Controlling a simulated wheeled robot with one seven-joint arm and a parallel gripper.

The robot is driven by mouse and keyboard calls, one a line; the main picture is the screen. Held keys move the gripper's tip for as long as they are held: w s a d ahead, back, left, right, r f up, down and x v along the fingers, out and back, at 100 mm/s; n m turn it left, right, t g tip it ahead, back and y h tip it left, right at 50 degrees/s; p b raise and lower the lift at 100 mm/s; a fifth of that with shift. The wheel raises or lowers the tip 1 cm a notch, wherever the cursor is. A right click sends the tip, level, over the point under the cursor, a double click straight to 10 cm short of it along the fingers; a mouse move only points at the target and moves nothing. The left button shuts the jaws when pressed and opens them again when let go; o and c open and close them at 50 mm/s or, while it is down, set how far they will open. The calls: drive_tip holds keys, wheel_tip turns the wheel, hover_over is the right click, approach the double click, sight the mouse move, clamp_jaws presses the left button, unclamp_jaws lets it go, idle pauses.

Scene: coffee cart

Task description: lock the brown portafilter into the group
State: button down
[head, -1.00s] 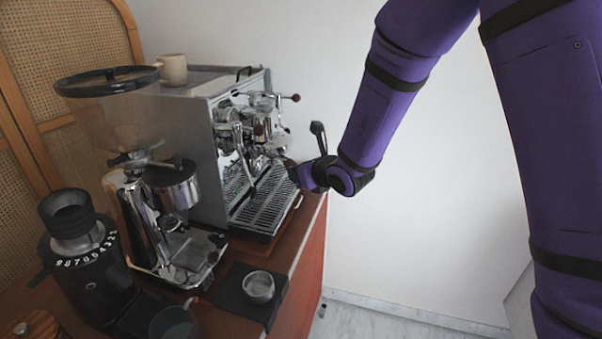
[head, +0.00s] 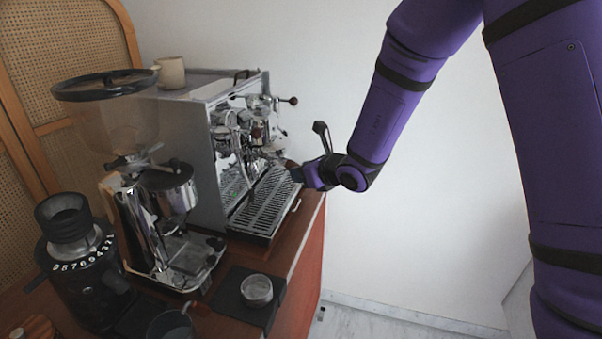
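The chrome espresso machine (head: 190,150) stands on the counter, with its group (head: 262,142) on the front face. A dark brownish handle (head: 289,163), which looks like the portafilter's, points out from the front below the group toward my gripper (head: 297,172). My gripper is at the outer end of this handle, above the right side of the drip tray (head: 262,205). The fingers are small and dark, so their opening does not show. The portafilter's basket is lost among the chrome parts, and I cannot tell whether it sits in the group.
A grinder with a clear hopper (head: 125,115) and a black grinder (head: 75,255) stand at the left. A metal cup (head: 257,290) sits on a dark mat (head: 228,303) near the counter's front edge. A mug (head: 171,72) is on the machine.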

idle(0.3)
drive_tip(key=shift+w+d+f+n+g+y, duration=0.1)
drive_tip(key=shift+w+d+n+g+y, duration=0.4)
drive_tip(key=shift+d+n+g+y, duration=0.15)
drive_tip(key=shift+w+d+n+g+y, duration=0.35)
drive_tip(key=shift+w+d+n+g, duration=0.1)
drive_tip(key=shift+w+n, duration=0.15)
idle(0.4)
drive_tip(key=shift+w+d+n+g+y, duration=0.35)
drive_tip(key=shift+w+n+g+y, duration=0.2)
drive_tip(key=shift+n+g, duration=0.2)
drive_tip(key=shift+w, duration=0.1)
